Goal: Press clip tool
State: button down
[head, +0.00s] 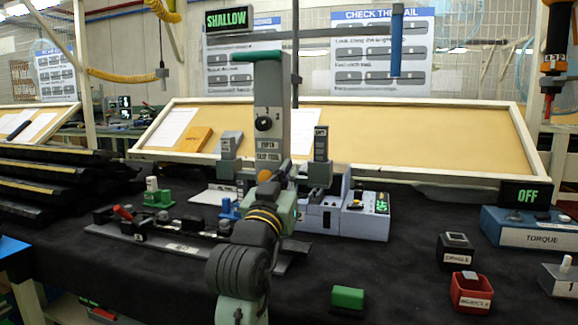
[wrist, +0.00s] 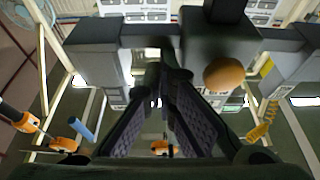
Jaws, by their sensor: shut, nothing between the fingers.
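The press tool (head: 269,100) stands upright at the middle of the bench, a grey column with a green top handle (head: 256,56), a black side knob and printed labels. An orange ball knob (head: 265,176) shows low on its front, and also in the wrist view (wrist: 224,75), just right of my fingertips. My gripper (wrist: 166,66) is shut and empty, with its fingertips close to the dark grey tool body. I cannot tell whether they touch it. In the head view my own arm hides the gripper and the tool's lower front. A display (head: 227,19) reads SHALLOW.
A dark rail with clips (head: 165,240) lies left of my arm.

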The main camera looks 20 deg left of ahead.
jog(key=shift+w+f+b, duration=0.1)
jog(key=shift+f+b, duration=1)
jog(key=shift+f, duration=1.35)
